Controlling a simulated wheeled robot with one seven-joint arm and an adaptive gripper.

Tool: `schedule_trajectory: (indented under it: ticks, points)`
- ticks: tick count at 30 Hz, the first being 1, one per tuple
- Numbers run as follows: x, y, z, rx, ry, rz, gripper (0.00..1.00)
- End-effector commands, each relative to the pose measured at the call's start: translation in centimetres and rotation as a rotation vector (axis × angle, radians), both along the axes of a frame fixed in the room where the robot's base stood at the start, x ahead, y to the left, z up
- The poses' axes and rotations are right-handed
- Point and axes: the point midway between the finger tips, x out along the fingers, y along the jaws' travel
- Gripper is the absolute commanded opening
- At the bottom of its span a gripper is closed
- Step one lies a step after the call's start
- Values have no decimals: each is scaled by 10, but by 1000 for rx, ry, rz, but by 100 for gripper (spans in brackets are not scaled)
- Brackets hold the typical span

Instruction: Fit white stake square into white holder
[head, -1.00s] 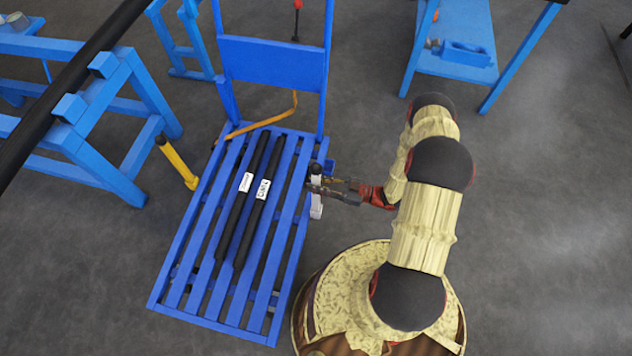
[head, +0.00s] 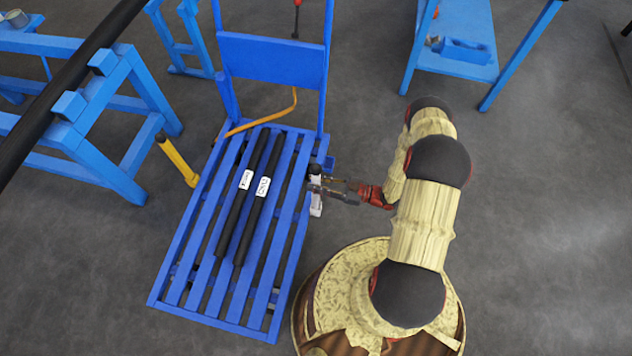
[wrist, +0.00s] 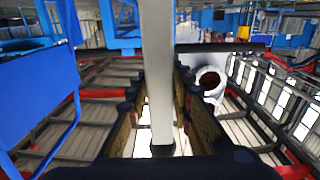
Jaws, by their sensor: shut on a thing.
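My gripper (head: 318,187) is at the right edge of the blue cart in the head view. In the wrist view its two fingers stand on either side of a pale square bar, the white stake (wrist: 158,75), and are shut on it. The stake runs upright through the middle of that picture, and its far end is out of view. A white round piece with a dark opening, which looks like the white holder (wrist: 208,74), is just right of the fingers. In the head view a small white piece (head: 316,208) shows below the fingers; I cannot tell whether it is stake or holder.
The blue slatted cart (head: 186,268) carries two black rods (head: 232,214) with white labels. A blue stand (head: 140,165) with a long black pipe is at left, beside a yellow post (head: 178,162). A blue table (head: 467,30) is at upper right. Grey floor is free at right.

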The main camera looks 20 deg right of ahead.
Motion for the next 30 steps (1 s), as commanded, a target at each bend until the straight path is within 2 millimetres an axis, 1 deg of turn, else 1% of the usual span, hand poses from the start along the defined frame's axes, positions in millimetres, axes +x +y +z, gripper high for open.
schedule_trajectory:
  ticks: [5, 6, 17, 26, 30]
  points:
    - [0, 0, -3, 1, -1, 0, 0]
    - [0, 0, -3, 1, -1, 0, 23]
    - [0, 0, -3, 0, 0, 0, 43]
    - [-1, -1, -4, 0, 1, 0, 43]
    - [-5, -8, -4, 0, 0, -2, 43]
